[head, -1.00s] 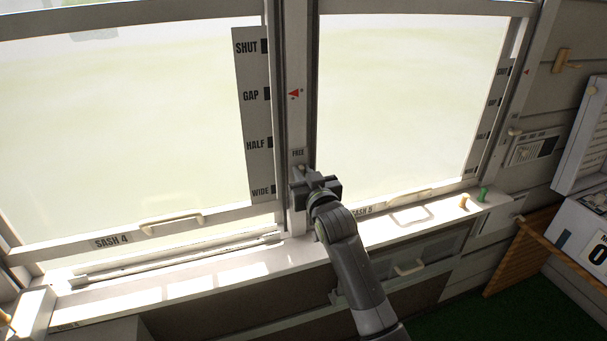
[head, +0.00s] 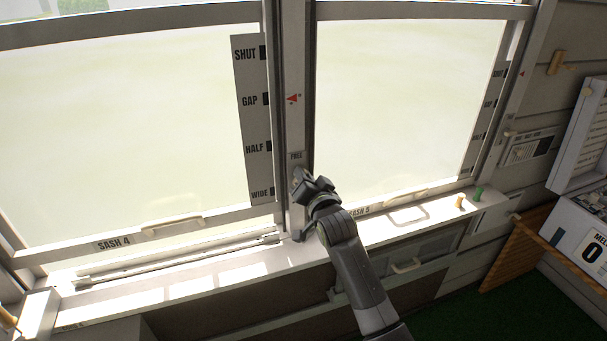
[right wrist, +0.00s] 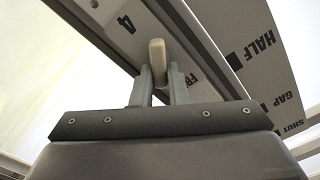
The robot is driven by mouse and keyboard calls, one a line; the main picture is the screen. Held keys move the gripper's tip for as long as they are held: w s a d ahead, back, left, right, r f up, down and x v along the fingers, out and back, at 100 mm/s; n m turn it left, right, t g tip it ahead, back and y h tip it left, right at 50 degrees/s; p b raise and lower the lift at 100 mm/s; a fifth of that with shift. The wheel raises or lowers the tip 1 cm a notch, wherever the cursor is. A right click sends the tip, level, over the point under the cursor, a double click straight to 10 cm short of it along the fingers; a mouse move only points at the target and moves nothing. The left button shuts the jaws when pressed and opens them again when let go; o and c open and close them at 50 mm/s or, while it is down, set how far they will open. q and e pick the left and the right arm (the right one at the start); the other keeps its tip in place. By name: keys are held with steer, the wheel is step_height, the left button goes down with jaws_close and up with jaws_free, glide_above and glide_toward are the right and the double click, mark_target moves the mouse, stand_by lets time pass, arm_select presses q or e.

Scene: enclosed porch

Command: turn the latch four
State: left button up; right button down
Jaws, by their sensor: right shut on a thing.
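The latch four (right wrist: 157,56) is a small cream lever on the upright post (head: 295,130) between the two sashes. In the right wrist view the post bears a "4" beside it and a partly hidden "FREE" label. My right gripper (right wrist: 158,80) is shut on the latch, with one finger on each side of it. In the head view the right gripper (head: 300,180) is tilted against the post just below the "FREE" label and hides most of the latch. Sash 4 (head: 120,243) is on the left. My left gripper is not in view.
A scale board (head: 250,120) marked SHUT, GAP, HALF and WIDE stands left of the post. Sash 5 (head: 359,211) is on the right. A sill (head: 180,277) runs below, with small green (head: 478,193) and tan (head: 460,202) pegs at its right end.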

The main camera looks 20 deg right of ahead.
steer(key=m, duration=0.7)
steer(key=f+m, duration=0.1)
steer(key=m, duration=0.2)
steer(key=shift+d, duration=0.25)
steer(key=shift+m, duration=0.4)
steer(key=c, duration=1.4)
jaws_free()
steer(key=shift+c, duration=0.2)
steer(key=s+b, duration=0.3)
steer(key=s, duration=1.4)
steer(key=shift+s+d, duration=0.2)
steer(key=shift+d, duration=0.1)
